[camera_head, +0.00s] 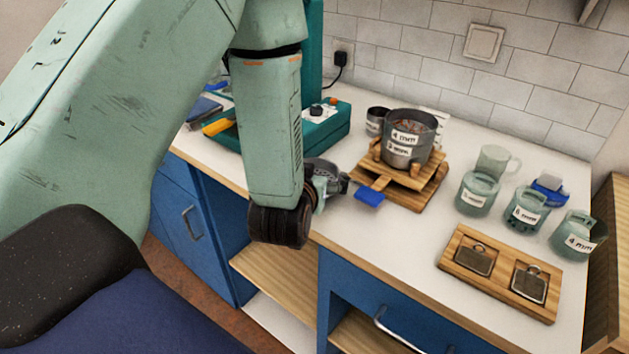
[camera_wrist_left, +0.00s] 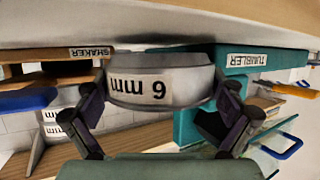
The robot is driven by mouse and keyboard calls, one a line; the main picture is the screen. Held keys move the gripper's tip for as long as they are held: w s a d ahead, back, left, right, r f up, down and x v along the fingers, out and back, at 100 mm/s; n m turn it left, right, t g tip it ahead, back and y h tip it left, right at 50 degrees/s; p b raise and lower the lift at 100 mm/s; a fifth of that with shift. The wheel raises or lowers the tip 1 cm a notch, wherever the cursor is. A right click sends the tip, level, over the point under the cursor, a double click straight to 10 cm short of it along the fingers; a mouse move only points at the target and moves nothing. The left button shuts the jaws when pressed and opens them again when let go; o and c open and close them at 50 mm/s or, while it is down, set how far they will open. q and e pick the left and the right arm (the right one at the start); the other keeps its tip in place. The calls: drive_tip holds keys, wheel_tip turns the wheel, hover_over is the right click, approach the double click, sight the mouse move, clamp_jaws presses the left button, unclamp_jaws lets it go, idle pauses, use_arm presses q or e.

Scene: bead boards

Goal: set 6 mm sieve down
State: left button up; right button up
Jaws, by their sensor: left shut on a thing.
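The 6 mm sieve (camera_wrist_left: 160,62) is a grey metal ring with a "6 mm" label, upside down in the left wrist view. My left gripper (camera_wrist_left: 162,92) is shut on it, one finger on each side. In the head view the sieve (camera_head: 317,165) is partly hidden behind my left arm and gripper (camera_head: 328,186), over the counter's front part, between the teal tumbler and the wooden shaker. The counter top (camera_wrist_left: 160,28) lies very close to the sieve; I cannot tell whether they touch. My right gripper is out of view.
The wooden shaker (camera_head: 428,195), with a blue-ended handle, carries sieves labelled 4 mm and 2 mm (camera_head: 406,145). The teal tumbler (camera_head: 327,130) stands left of it. Labelled jars (camera_head: 477,196) and a wooden tray (camera_head: 459,278) stand at right. Counter between shaker and tray is clear.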

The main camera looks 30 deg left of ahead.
use_arm(q)
drive_tip(key=shift+f, duration=0.5)
drive_tip(key=shift+d+r, duration=0.1)
drive_tip(key=shift+d, duration=0.2)
drive_tip(key=shift+a+f, duration=0.15)
drive_tip(key=shift+f, duration=0.1)
drive_tip(key=o, duration=0.8)
drive_tip(key=shift+a, duration=0.1)
drive_tip(key=shift+r, duration=0.1)
